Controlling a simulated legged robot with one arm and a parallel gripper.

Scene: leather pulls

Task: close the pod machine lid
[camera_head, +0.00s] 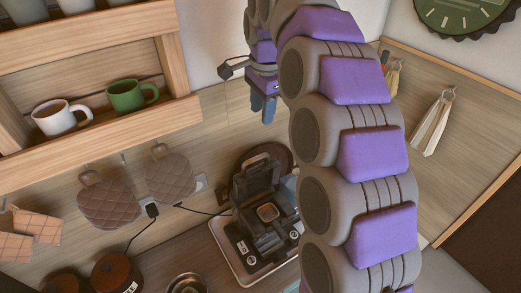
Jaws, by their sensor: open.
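The black pod machine (240,232) stands on a pale-edged tray on the counter, left of my arm. Its lid (256,178) is raised and tilted back, with a loop handle at the top. A light square opening shows below the lid in the machine's top. My gripper (266,112) is above the machine, with blue fingers pointing down, apart from the lid. It is open, and nothing shows between the fingers. My purple and grey arm hides the right side of the machine and tray.
A wooden shelf with a white mug (62,117) and a green mug (131,95) is at left. Quilted pot holders (107,204) hang on the wall. Brown canisters (118,272) and a metal bowl (186,284) stand left of the tray. A tassel (434,124) hangs at right.

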